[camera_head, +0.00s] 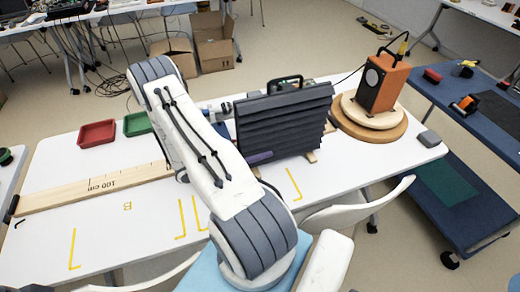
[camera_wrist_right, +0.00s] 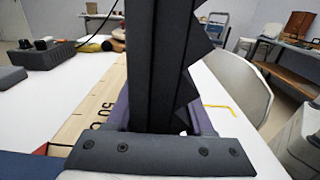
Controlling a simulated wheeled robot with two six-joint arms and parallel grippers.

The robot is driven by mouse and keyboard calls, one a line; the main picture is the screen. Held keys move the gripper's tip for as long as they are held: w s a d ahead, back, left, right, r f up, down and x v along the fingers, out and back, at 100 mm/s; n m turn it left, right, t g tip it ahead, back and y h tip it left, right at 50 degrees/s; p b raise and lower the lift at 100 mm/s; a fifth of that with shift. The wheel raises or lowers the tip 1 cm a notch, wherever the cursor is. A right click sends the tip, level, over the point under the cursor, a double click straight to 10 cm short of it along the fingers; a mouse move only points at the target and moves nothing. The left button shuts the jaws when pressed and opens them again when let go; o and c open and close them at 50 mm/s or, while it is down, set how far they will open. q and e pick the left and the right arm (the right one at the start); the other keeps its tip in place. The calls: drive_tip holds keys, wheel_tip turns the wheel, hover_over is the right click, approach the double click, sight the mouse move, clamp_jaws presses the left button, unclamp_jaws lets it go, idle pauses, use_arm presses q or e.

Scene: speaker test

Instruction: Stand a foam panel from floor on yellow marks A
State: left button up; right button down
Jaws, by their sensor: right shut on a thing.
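A dark grey ridged foam panel (camera_head: 285,122) is upright over the white table, right of centre in the head view. My right gripper (camera_head: 260,157) is shut on it near its lower left part, with one purple finger showing. In the right wrist view, the foam panel (camera_wrist_right: 155,65) rises between the purple fingers of the right gripper (camera_wrist_right: 160,118). I cannot tell whether its lower edge touches the table. A yellow corner mark (camera_head: 295,184) lies in front of the panel. More yellow marks (camera_head: 183,218) lie to the left, one group by a letter B (camera_head: 127,206). No letter A shows. My left gripper is out of view.
An orange speaker (camera_head: 383,82) stands on round wooden discs (camera_head: 370,125) right of the panel. A wooden metre rule (camera_head: 95,188) lies along the table. Red (camera_head: 97,133) and green (camera_head: 137,124) trays stand at the back left. A white chair (camera_head: 350,213) is at the front edge.

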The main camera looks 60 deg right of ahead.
drive_tip(key=shift+f, duration=0.1)
drive_tip(key=shift+c, duration=1.4)
unclamp_jaws()
drive_tip(key=b+v, duration=0.2)
drive_tip(key=v, duration=0.9)
drive_tip(key=shift+w+a, duration=0.4)
drive_tip(key=shift+a, duration=0.05)
